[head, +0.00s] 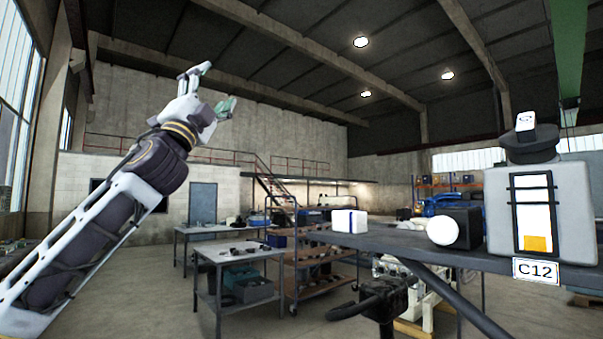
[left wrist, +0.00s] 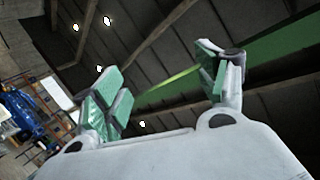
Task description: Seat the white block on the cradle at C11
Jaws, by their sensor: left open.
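A white block (head: 350,221) with a dark blue band sits near the left end of a dark raised shelf in the head view. My left gripper (head: 216,88) is raised at the upper left, well above and to the left of the block. It is open and empty, with its green-padded fingers spread. In the left wrist view my left gripper (left wrist: 165,76) points toward the roof beams with nothing between the fingers. No label reading C11 and no clear cradle shows. My right gripper is not in view.
The dark shelf (head: 405,244) also holds a white ball (head: 442,231), a black box (head: 465,226) and a large grey canister (head: 540,212) above a C12 label (head: 536,269). A grey worktable (head: 240,254) and a brown cart (head: 320,262) stand beyond. Floor shows between them.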

